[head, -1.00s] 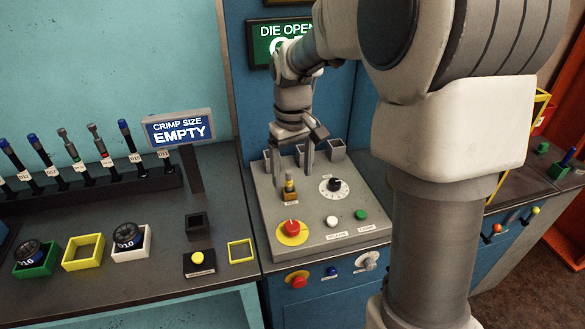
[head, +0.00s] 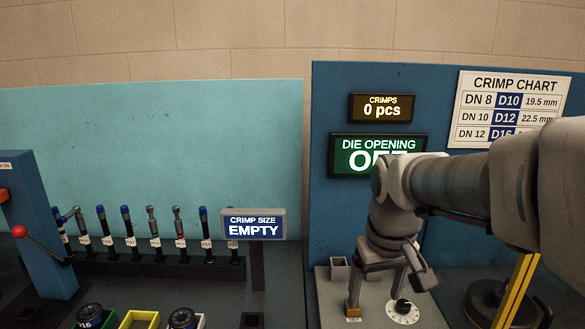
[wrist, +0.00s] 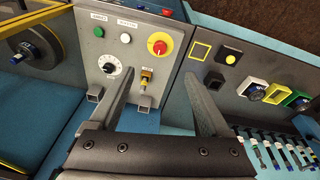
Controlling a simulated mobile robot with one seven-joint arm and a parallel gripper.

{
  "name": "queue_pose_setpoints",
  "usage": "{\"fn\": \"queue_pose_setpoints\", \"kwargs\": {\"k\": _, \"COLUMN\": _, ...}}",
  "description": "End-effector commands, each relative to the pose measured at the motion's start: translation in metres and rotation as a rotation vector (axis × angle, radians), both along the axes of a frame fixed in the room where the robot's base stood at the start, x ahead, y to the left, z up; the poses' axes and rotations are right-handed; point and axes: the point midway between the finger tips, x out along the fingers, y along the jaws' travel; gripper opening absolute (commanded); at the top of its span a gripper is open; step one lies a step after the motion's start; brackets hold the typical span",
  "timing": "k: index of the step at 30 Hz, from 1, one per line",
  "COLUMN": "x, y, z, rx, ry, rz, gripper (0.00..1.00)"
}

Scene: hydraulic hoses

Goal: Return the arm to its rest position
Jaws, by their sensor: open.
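My arm reaches in from the right in the head view. My gripper (head: 387,288) hangs pointing down above the grey control panel (head: 330,300), with its fingers apart and nothing between them. In the wrist view my gripper (wrist: 158,78) also shows spread, empty fingers. The panel with its yellow-brass key switch (wrist: 147,75) lies beyond the fingertips. In the head view the key switch (head: 353,306) is below the left finger and the dial (head: 403,308) is further right. My arm covers part of the green die opening display (head: 350,150).
A crimp size sign (head: 253,224) reading EMPTY stands left of the panel. A rack (head: 140,266) of hose fittings runs along the left bench. Coloured trays (head: 140,320) sit in front. A red-knobbed lever (head: 25,234) is far left. A yellow bar (head: 515,290) stands at right.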

Motion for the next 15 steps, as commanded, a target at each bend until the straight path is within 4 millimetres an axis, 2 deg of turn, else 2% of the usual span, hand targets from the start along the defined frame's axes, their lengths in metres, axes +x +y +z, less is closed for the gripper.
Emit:
{"fn": "queue_pose_setpoints", "kwargs": {"k": 1, "x": -0.014, "y": 0.0, "z": 0.007, "rx": 0.001, "ry": -0.032, "rz": -0.012, "gripper": 0.81}}
{"fn": "queue_pose_setpoints", "kwargs": {"k": 7, "x": -0.059, "y": 0.0, "z": 0.021, "rx": 0.018, "ry": -0.137, "rz": -0.061, "gripper": 0.81}}
{"fn": "queue_pose_setpoints", "kwargs": {"k": 15, "x": -0.109, "y": 0.001, "z": 0.022, "rx": 0.057, "ry": -0.258, "rz": -0.114, "gripper": 0.81}}
